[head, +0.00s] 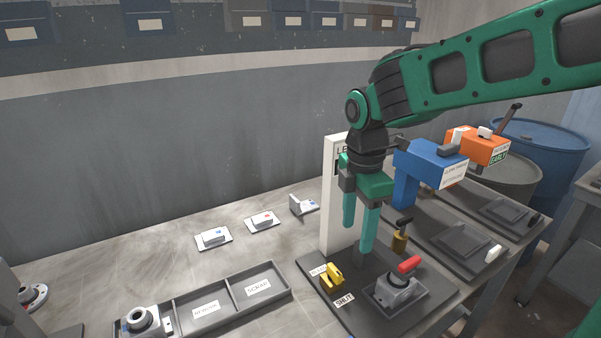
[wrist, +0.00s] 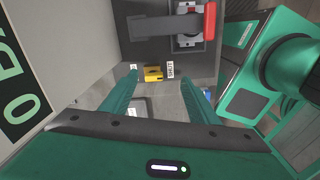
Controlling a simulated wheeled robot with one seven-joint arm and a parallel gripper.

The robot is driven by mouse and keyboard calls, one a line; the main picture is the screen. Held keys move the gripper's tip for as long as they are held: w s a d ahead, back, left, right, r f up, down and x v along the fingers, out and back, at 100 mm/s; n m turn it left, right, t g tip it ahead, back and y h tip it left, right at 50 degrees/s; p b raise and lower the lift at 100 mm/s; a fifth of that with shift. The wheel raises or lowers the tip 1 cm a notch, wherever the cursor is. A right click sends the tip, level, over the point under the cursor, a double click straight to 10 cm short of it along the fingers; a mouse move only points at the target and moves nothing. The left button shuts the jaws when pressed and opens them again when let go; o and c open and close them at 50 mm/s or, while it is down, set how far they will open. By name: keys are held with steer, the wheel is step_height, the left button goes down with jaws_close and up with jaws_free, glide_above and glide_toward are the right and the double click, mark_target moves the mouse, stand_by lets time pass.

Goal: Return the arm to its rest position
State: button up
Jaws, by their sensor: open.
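My green arm reaches in from the right in the head view. My gripper (head: 357,228) points down over the dark fixture plate (head: 342,317), in front of the white labelled post (head: 333,205). Its two fingers are apart with nothing between them. In the wrist view my gripper (wrist: 130,85) shows both green fingers spread. A yellow clip-like part (head: 332,277) lies on the plate below and shows beyond the fingertips in the wrist view (wrist: 154,74). A red-handled lever (head: 409,265) sits on a grey block at the plate's right.
A grey divided tray (head: 236,284) with labels, including SCRAP, stands left of the plate. A blue device (head: 428,163) and an orange device (head: 478,146) stand to the right, with a blue barrel (head: 545,150) behind. The table's left middle is clear.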

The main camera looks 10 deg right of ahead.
steer(key=s+d+m, duration=0.1)
steer(key=d+m, duration=0.1)
steer(key=s+d+m, duration=0.1)
steer(key=d+m, duration=0.1)
steer(key=d, duration=0.1)
steer(key=s+d+m, duration=0.1)
steer(key=d+m, duration=0.1)
steer(key=d, duration=0.1)
steer(key=shift+s+d+r, duration=0.15)
steer(key=shift+d+r, duration=0.05)
steer(key=shift+d, duration=0.05)
steer(key=s+d+f+m, duration=0.3)
steer(key=s+d+m, duration=1.1)
steer(key=s+m, duration=0.3)
steer(key=m, duration=0.3)
steer(key=shift+s+d+m, duration=0.25)
steer(key=shift+s+m, duration=0.05)
steer(key=shift+w+f, duration=0.3)
steer(key=shift+w, duration=0.35)
stand_by(1.8)
